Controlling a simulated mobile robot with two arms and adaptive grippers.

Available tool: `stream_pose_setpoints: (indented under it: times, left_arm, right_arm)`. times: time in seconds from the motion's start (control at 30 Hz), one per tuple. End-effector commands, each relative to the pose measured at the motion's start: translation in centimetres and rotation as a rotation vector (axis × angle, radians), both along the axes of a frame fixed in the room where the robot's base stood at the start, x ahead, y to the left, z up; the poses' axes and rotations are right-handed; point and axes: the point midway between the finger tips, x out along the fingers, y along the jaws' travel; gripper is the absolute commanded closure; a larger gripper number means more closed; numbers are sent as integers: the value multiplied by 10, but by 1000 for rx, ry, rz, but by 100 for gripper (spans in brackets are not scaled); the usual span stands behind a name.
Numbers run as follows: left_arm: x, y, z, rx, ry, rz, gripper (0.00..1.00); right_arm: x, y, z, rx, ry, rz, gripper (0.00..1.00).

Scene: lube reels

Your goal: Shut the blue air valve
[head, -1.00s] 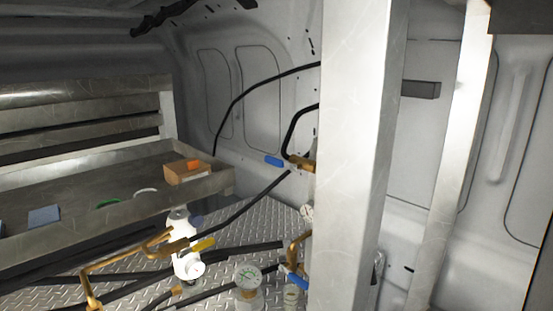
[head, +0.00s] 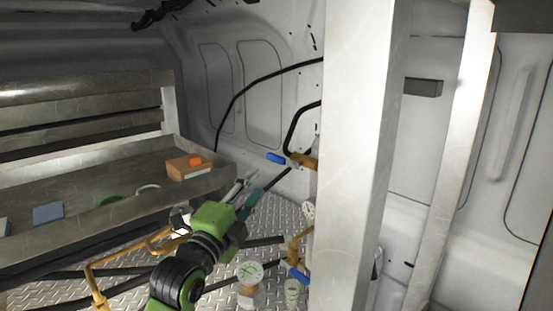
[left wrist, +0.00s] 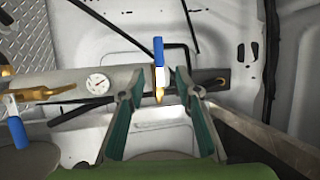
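A blue valve handle (head: 276,158) with a brass body (head: 304,161) is at the upper left of the pale upright post. In the left wrist view the blue handle (left wrist: 158,50) stands upright, lined up with the gap between my fingers, apparently beyond the tips. A second blue handle (head: 293,274) sits lower on a brass fitting; a blue handle also shows at the left edge of the left wrist view (left wrist: 17,132). My left gripper (head: 252,187) is open and empty, below and left of the upper valve. My right gripper is not in view.
A pale upright post (head: 350,160) stands right of the valves. A metal shelf (head: 60,240) holding an orange-brown box (head: 185,168) is at left.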

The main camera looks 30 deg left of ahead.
Motion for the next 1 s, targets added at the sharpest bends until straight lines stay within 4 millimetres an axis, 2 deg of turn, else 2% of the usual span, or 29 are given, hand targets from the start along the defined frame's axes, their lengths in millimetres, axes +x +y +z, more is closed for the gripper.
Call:
stream_pose_setpoints:
  times: [0.17, 0.4, 0.6, 0.8, 1.0]
  left_arm:
    - [27, 1, 9, -6, 2, -2, 69]
    - [78, 4, 18, -7, 3, -3, 69]
    - [111, 6, 22, -7, 4, -3, 69]
    - [128, 7, 23, -4, 4, -2, 69]
    - [131, 7, 22, -4, 5, -2, 69]
  right_arm:
    - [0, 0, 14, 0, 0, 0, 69]
    - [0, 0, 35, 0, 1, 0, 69]
    - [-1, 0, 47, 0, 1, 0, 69]
    - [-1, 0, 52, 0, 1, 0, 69]
    - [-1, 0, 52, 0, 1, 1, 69]
